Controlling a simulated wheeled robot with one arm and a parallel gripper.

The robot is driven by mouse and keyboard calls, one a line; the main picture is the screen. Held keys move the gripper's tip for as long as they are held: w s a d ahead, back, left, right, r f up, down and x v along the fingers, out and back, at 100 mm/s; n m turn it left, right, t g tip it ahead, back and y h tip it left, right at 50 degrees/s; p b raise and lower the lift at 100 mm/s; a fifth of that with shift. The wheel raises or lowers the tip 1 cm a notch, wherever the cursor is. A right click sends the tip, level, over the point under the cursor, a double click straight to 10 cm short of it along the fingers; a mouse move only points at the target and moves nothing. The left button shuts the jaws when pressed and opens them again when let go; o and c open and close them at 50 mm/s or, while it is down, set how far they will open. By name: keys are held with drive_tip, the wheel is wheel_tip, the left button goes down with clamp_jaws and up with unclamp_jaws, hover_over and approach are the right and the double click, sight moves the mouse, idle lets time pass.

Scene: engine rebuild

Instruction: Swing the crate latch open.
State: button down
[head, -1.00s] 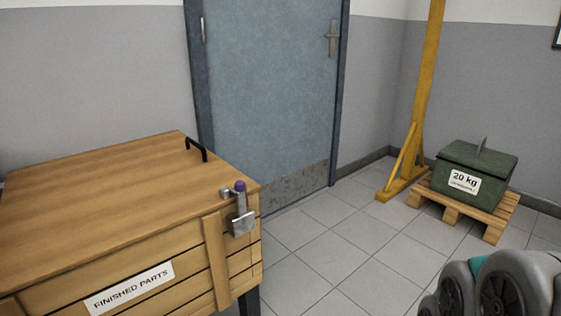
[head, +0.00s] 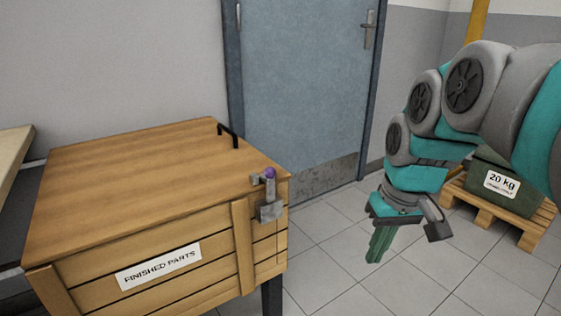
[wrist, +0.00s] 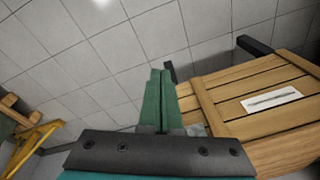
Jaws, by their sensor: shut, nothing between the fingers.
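The wooden crate (head: 150,165) labelled "FINISHED PARTS" stands at the left in the head view, its lid down. Its metal latch (head: 269,198), with a purple knob on top, stands upright at the crate's right front corner, against the lid edge. My gripper (head: 376,248) is to the right of the latch, apart from it, pointing down over the floor with its green fingers together and empty. In the wrist view the shut fingers (wrist: 158,98) are in the middle, the crate (wrist: 260,115) is at the right, and the latch is mostly hidden beside the fingers.
A black handle (head: 228,134) stands on the crate lid. A blue door (head: 305,95) is behind. A green 20 kg box (head: 502,180) on a pallet (head: 522,222) is at the right, behind my arm. Tiled floor (head: 335,285) between crate and pallet is clear.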

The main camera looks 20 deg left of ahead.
drive_tip(key=w+a+r+n+t+y, duration=0.1)
drive_tip(key=w+a+r+n, duration=0.1)
drive_tip(key=w+a+r, duration=0.2)
drive_tip(key=w+a+r+n+t+y+b, duration=0.1)
drive_tip(key=w+a+r, duration=0.3)
drive_tip(key=w+a, duration=0.4)
drive_tip(key=w+a+r+n+y, duration=0.1)
drive_tip(key=w+a+r+n, duration=0.3)
drive_tip(key=a, duration=1)
drive_tip(key=w+r, duration=0.1)
drive_tip(key=w, duration=0.2)
drive_tip(key=shift+t+y, duration=0.4)
drive_tip(key=shift+w+f, duration=0.1)
hover_over(261, 175)
drive_tip(key=w+a, duration=0.1)
drive_tip(key=a, duration=0.1)
wheel_tip(261, 175, down, 8)
drive_tip(key=shift+d+f+b, duration=0.1)
drive_tip(key=shift+f+b, duration=0.05)
drive_tip(key=shift+b, duration=0.25)
drive_tip(key=shift+d+f, duration=0.15)
drive_tip(key=shift+d, duration=0.05)
drive_tip(key=shift+s+d, duration=0.4)
drive_tip(key=shift+d, duration=0.2)
drive_tip(key=shift+s+d+f, duration=0.3)
drive_tip(key=shift+s+d, duration=0.2)
drive_tip(key=shift+d, duration=0.35)
drive_tip(key=shift+b, duration=0.3)
